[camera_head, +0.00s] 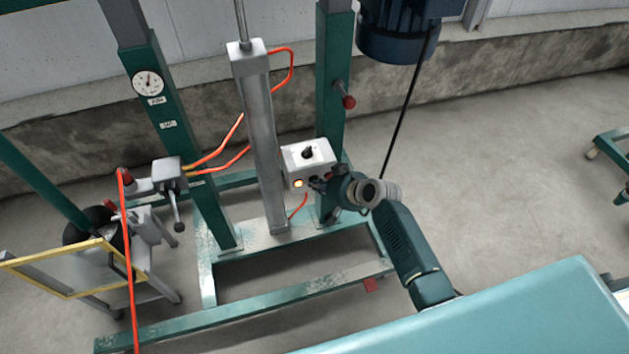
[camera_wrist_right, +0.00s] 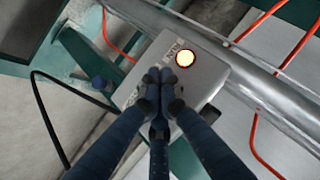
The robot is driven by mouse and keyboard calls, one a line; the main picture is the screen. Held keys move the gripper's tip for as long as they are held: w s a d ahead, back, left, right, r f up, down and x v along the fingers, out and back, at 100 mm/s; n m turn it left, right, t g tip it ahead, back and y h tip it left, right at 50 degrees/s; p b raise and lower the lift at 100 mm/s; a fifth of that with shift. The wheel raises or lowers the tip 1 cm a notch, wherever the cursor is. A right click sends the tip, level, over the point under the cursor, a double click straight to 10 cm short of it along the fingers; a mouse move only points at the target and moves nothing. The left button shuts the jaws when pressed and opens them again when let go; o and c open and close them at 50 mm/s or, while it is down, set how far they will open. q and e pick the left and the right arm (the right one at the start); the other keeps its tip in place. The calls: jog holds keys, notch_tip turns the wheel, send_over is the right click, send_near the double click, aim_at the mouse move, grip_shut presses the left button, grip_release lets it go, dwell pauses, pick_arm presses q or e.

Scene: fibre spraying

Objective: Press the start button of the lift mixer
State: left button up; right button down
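The lift mixer (camera_head: 262,110) is a green steel frame with a grey cylinder column in the middle. Its pale control box (camera_head: 308,162) carries a black knob (camera_head: 308,152) on top and a round orange-lit lamp or button (camera_head: 298,184) on the front. My right gripper (camera_head: 317,184) is at the box's front, just right of the lit round. In the right wrist view the fingers (camera_wrist_right: 160,76) are together, with tips against or very near the box face (camera_wrist_right: 205,75), beside the glowing round (camera_wrist_right: 185,58). The fingertips hide what lies under them; contact is unclear. My left gripper is out of view.
A blue motor (camera_head: 398,30) with a hanging black cable is at upper right. Orange hoses run around the column. A gauge (camera_head: 148,83) is on the left post. A yellow frame (camera_head: 62,268) stands at left. Open concrete floor (camera_head: 500,170) lies to the right.

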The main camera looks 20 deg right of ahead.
jog(key=shift+s+r, duration=0.1)
jog(key=shift+s+p, duration=0.55)
jog(key=shift+s, duration=0.2)
jog(key=shift+s+d+p, duration=0.1)
jog(key=shift+s+p, duration=1.2)
jog(key=shift+s, duration=1.15)
